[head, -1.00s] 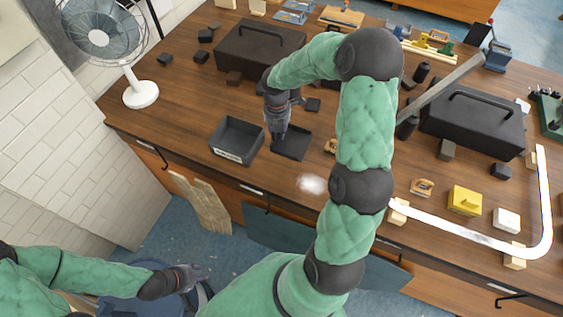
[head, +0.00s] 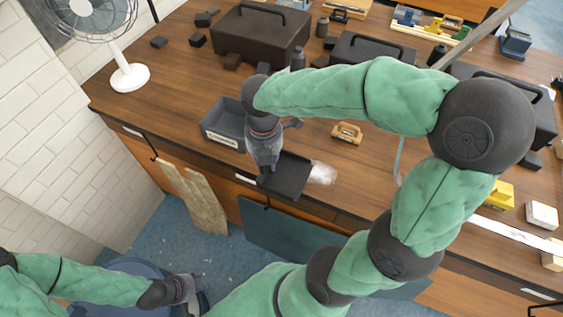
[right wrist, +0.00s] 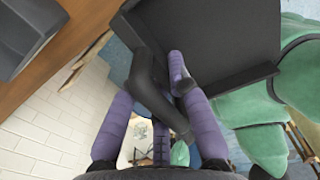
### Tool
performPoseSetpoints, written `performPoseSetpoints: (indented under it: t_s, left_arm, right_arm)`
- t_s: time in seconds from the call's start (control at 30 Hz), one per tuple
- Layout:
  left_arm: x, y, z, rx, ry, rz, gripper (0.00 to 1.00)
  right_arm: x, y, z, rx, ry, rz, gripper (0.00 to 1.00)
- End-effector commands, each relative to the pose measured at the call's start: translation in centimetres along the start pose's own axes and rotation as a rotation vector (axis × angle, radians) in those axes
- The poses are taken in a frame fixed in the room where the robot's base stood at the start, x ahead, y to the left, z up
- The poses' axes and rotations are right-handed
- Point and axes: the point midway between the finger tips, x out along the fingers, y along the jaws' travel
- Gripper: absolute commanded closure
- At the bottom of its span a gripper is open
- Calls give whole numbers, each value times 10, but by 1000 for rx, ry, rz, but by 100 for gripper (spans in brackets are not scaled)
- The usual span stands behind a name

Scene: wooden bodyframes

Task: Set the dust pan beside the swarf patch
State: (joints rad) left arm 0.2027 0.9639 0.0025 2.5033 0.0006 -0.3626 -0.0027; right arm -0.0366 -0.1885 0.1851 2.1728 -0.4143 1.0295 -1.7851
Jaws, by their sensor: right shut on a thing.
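The dust pan (head: 290,176) is a flat black tray with a low rim, near the table's front edge in the head view. My right gripper (head: 265,176) is at its left end. In the right wrist view the purple fingers are shut around the handle of the pan (right wrist: 205,45). The swarf patch (head: 323,173) is a pale, whitish smear on the wood. The pan's right edge adjoins or slightly overlaps it in the head view; I cannot tell whether the pan touches the table. My left gripper (head: 191,288) hangs low at the left, away from the table, its opening unclear.
A grey labelled bin (head: 222,125) stands left of the pan, close to my right wrist. A small wooden plane-like block (head: 347,132) lies beyond the patch. A dark toolbox (head: 260,40) and a white fan (head: 128,76) stand farther back. The table's front edge is close below the pan.

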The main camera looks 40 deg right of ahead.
Motion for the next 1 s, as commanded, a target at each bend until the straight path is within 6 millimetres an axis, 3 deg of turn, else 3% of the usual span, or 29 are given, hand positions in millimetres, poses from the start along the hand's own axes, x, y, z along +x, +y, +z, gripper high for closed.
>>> performPoseSetpoints:
  t_s: [0.17,0.5,0.73,1.0]
  left_arm:
    - [8,-3,0,0,1,0,60]
    - [24,-9,-1,0,0,0,60]
    - [36,-13,-2,0,0,0,60]
    - [40,-14,-2,0,0,0,60]
  right_arm:
    - [12,8,17,4,1,-3,100]
    - [44,41,82,3,1,-1,100]
    - [81,54,107,1,2,-3,100]
    - [93,60,118,0,0,0,100]
